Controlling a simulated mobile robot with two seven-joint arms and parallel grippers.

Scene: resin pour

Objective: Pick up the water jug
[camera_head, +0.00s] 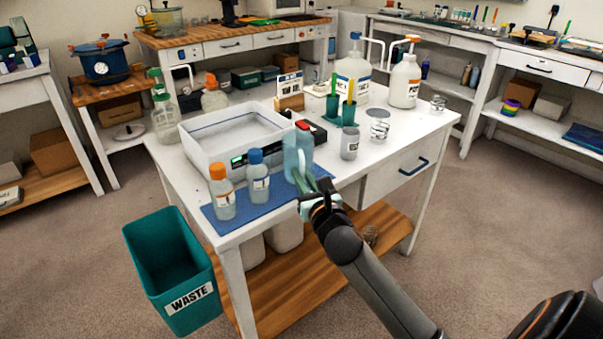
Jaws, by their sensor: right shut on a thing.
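The water jug (296,155) looks like the translucent blue vessel near the front of the white table (385,166), to the right of two capped bottles. It appears upright. My right gripper (312,185) reaches it from the front right and is shut on it, with its fingers against the jug's lower right side. The gripper hides part of that side, so the exact grip is not clear. Whether the jug's base touches the table or the blue mat (226,222) cannot be told. My left gripper is not in view.
An orange-capped bottle (222,195) and a blue-capped bottle (258,180) stand left of the jug. A white basin (205,150) is behind them. A grey jar (350,143) and green cups (333,108) stand behind right. A teal waste bin (172,270) is on the floor.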

